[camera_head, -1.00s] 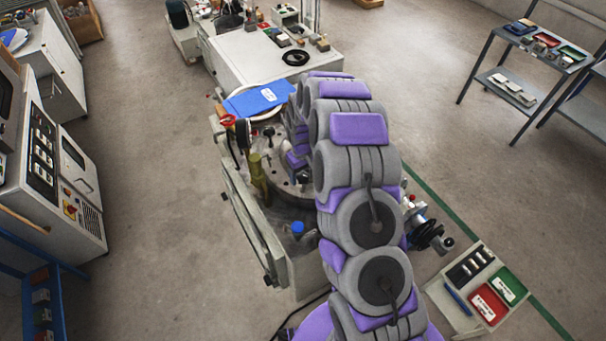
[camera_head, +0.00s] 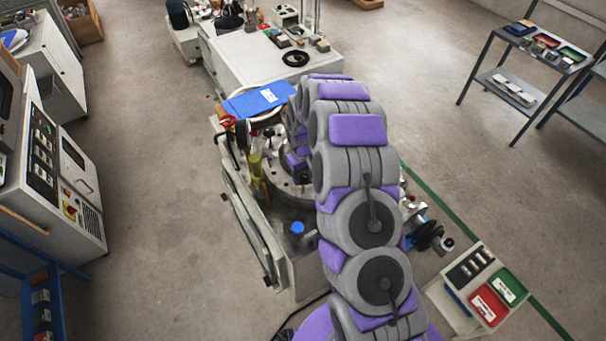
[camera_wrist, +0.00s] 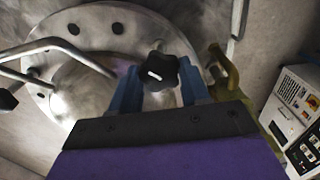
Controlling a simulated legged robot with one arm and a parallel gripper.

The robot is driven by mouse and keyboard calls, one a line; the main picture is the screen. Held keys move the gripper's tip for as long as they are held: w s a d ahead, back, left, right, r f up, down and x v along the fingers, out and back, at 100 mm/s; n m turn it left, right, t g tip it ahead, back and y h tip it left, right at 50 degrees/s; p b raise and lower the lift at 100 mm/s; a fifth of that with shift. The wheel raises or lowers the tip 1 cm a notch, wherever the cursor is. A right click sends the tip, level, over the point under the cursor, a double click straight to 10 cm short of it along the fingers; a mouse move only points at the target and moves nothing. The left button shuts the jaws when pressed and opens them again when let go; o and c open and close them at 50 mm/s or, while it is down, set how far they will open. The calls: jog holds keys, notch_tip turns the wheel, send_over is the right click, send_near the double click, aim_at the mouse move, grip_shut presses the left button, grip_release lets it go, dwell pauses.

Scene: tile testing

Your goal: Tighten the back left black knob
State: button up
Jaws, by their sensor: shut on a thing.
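A black star-shaped knob (camera_wrist: 159,71) with a small white mark on top shows in the wrist view. My gripper (camera_wrist: 160,88) has its two blue fingers on either side of this knob and is shut on it. The knob sits by the rim of a round metal disc (camera_wrist: 85,20) with several dark holes. The machine's round plate (camera_head: 268,200) shows to the left of my arm.
A bent metal handle (camera_wrist: 62,42) lies left of the knob, and a yellow part (camera_wrist: 224,72) stands close on the right. A tray with red and green bins (camera_head: 488,303) stands at right.

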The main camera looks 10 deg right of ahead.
jog(key=shift+m, duration=0.4)
jog(key=m+p, duration=0.2)
jog(key=m, duration=0.1)
jog(key=shift+m, duration=0.4)
jog(key=m, duration=0.4)
jog(key=shift+p, duration=0.4)
jog(key=m, duration=0.9)
jog(key=shift+m, duration=0.3)
jog(key=o, duration=1.1)
jog(key=shift+c, duration=0.2)
jog(key=shift+r, duration=0.1)
